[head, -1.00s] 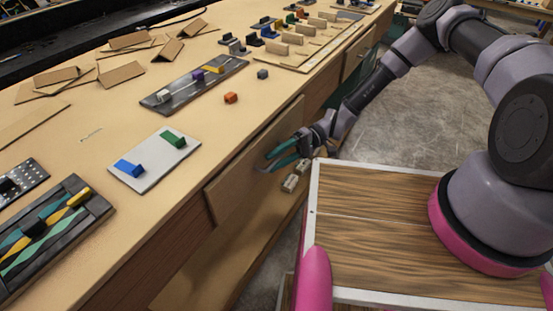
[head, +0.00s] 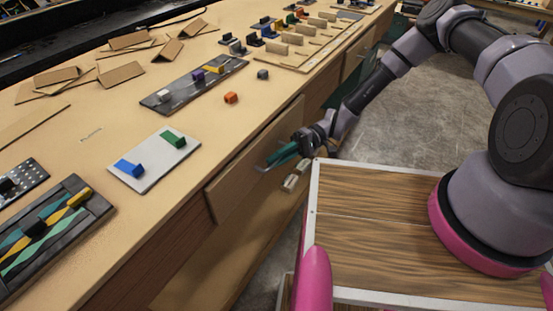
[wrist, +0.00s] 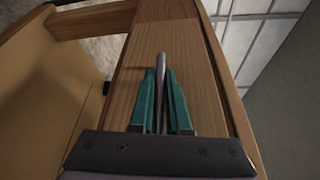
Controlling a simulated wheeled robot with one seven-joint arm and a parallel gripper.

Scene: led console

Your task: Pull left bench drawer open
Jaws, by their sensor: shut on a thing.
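The left bench drawer has a plain brown wooden front (head: 232,190), set under the front edge of the bench top. It shows no clear gap at its top, so it looks shut. In the wrist view the wooden front (wrist: 185,38) fills the middle. A thin grey bar handle (wrist: 162,62) stands out from it. My gripper (head: 272,162) is at the drawer front. Its two teal fingers (wrist: 162,88) are shut on the handle, one on each side. The part of the handle between the fingers is mostly hidden.
The bench top (head: 100,235) carries a white board (head: 152,172) with blue and green blocks and a dark tray (head: 192,86). Grey floor (head: 405,120) is open to the right.

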